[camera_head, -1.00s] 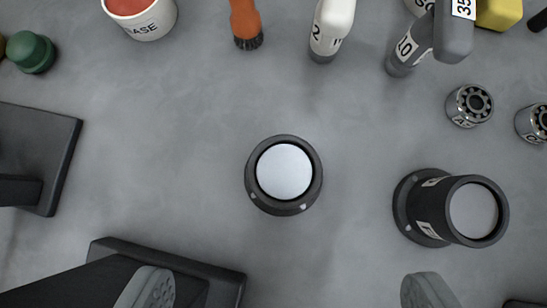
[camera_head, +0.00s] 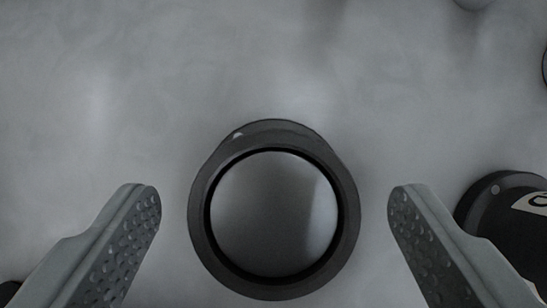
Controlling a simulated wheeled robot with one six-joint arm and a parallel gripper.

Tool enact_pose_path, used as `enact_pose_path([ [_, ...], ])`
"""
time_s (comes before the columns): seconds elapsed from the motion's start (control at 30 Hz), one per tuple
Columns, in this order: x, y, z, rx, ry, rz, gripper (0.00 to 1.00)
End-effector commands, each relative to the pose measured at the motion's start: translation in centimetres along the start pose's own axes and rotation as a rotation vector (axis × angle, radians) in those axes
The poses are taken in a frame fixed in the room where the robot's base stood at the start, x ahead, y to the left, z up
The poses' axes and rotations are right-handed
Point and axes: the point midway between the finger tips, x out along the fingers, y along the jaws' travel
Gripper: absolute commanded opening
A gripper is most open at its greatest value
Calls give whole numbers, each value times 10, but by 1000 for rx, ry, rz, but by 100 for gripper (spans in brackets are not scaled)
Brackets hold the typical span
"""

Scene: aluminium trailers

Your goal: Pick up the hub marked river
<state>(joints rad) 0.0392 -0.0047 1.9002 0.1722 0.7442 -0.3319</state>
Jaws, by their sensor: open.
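A dark round hub (camera_head: 200,215) with a smooth silver-grey top stands upright on the grey surface, in the middle of the view. I see it from above, and no marking on it can be read, so I cannot tell if it is the river hub. My gripper (camera_head: 274,205) is open, with one textured finger on each side of the hub and a clear gap on both sides. A second dark hub (camera_head: 500,205) is partly in view at the right edge, with a pale label that is cut off and cannot be read as river.
The grey surface (camera_head: 110,90) is bare above and to the left of the central hub. The second hub stands close beside my right finger.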

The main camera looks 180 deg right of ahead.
Motion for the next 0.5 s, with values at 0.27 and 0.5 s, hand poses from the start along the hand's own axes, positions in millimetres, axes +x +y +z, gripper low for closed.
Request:
enact_pose_path([
  [0.27, 20, 0, 0, 0, 0, 0, 79],
  [0.5, 20, 0, 0, 0, 0, 0, 55],
])
